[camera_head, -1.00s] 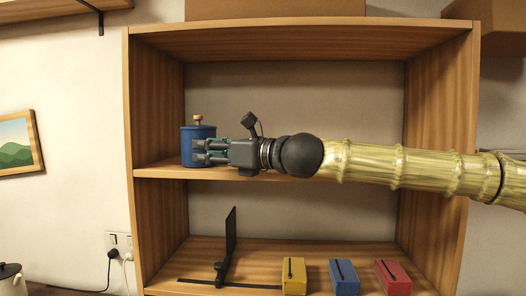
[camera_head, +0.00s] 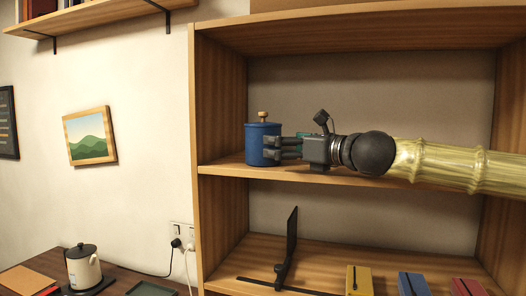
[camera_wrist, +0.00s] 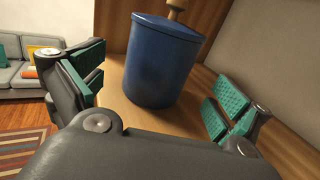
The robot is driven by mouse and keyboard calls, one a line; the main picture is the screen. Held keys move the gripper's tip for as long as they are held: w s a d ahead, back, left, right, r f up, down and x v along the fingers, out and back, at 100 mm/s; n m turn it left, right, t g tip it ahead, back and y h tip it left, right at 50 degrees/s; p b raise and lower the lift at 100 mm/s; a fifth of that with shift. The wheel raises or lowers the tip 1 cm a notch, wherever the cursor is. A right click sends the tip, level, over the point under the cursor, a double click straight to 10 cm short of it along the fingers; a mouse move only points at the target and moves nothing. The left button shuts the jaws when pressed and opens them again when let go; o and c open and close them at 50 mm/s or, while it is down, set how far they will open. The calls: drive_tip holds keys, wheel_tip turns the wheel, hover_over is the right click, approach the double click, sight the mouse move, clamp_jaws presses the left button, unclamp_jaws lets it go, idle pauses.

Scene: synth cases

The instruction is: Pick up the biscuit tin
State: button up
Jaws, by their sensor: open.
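The biscuit tin is a blue cylinder with a lid and a wooden knob. In the head view the tin (camera_head: 257,140) stands upright on the middle shelf, near the left side wall. My gripper (camera_head: 275,149) reaches in from the right at the tin's height, its fingers overlapping the tin's right part. In the wrist view the tin (camera_wrist: 160,62) stands ahead between my widely spread, green-padded fingers, with visible gaps on both sides. My gripper (camera_wrist: 160,95) is open and holds nothing.
The wooden bookcase (camera_head: 196,150) has a side wall close left of the tin and a board above. The lower shelf holds a black bookend (camera_head: 287,245) and yellow (camera_head: 359,280), blue (camera_head: 413,285) and red boxes (camera_head: 467,287). A kettle (camera_head: 83,266) stands on a table at left.

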sight(254, 146)
drive_tip(key=shift+w+a, duration=0.15)
drive_tip(key=shift+a, duration=0.25)
drive_tip(key=shift+w+a+p, duration=0.3)
drive_tip(key=shift+w+p, duration=0.3)
drive_tip(key=shift+p, duration=0.05)
drive_tip(key=shift+f+p+x, duration=0.2)
drive_tip(key=shift+p+x, duration=0.4)
drive_tip(key=shift+x, duration=1)
drive_tip(key=c, duration=1.3)
